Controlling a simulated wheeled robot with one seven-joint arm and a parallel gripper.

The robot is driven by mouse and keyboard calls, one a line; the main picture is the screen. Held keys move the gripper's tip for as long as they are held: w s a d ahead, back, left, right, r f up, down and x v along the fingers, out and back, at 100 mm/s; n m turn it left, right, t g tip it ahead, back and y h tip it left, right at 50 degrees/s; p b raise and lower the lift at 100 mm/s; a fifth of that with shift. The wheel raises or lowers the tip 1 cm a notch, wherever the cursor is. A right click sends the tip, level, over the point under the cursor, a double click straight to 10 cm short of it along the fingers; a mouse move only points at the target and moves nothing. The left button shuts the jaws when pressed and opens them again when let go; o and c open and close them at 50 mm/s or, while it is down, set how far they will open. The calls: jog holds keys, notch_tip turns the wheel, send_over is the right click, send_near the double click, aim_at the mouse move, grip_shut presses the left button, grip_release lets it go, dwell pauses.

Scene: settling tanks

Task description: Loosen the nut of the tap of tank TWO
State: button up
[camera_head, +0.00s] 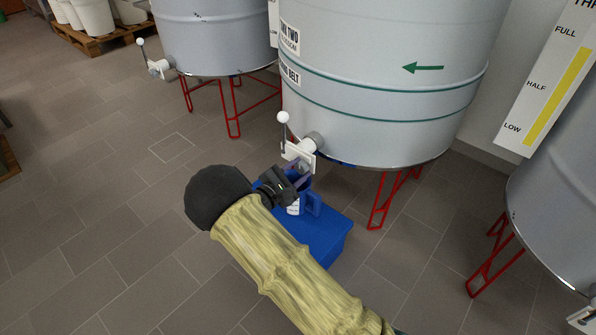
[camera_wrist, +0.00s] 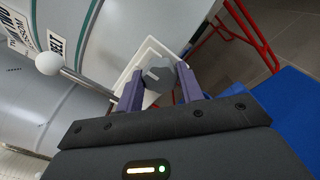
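Tank TWO (camera_head: 385,60) is a pale grey drum with a green arrow, standing on red legs. Its tap (camera_head: 301,149) sticks out low on its side, with a lever ending in a white ball (camera_head: 283,117); that ball also shows in the wrist view (camera_wrist: 48,63). The grey nut (camera_wrist: 158,75) sits in front of a white square plate (camera_wrist: 150,52). My gripper (camera_head: 301,178) is at the tap. In the wrist view its two purple fingers (camera_wrist: 160,80) stand apart, one on each side of the nut. I cannot tell whether they press on it.
A blue box (camera_head: 325,238) stands on the floor below the tap, with a blue jug (camera_head: 312,203) on it, partly hidden by my gripper. Red legs (camera_head: 385,200) stand close to the right. Another tank (camera_head: 215,35) is behind left, one more (camera_head: 560,200) at right. The tiled floor at left is clear.

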jog(key=shift+r+n+p, duration=0.2)
jog(key=shift+n+p, duration=0.1)
jog(key=shift+p, duration=0.55)
jog(key=shift+c, duration=0.5)
jog(key=shift+r+n+p, duration=0.1)
jog(key=shift+n+p, duration=0.4)
jog(key=shift+p, duration=0.45)
jog(key=n+p, duration=0.3)
jog(key=p, duration=0.2)
jog(key=n+p, duration=0.5)
jog(key=shift+a+n, duration=0.1)
jog(key=shift+n, duration=0.2)
jog(key=n+p, duration=0.2)
jog(key=n, duration=0.1)
jog(key=shift+f+n, duration=0.2)
jog(key=shift+n, duration=0.1)
jog(key=n+p, duration=0.1)
jog(key=n, duration=0.3)
jog(key=shift+f, duration=0.15)
jog(key=o, duration=1)
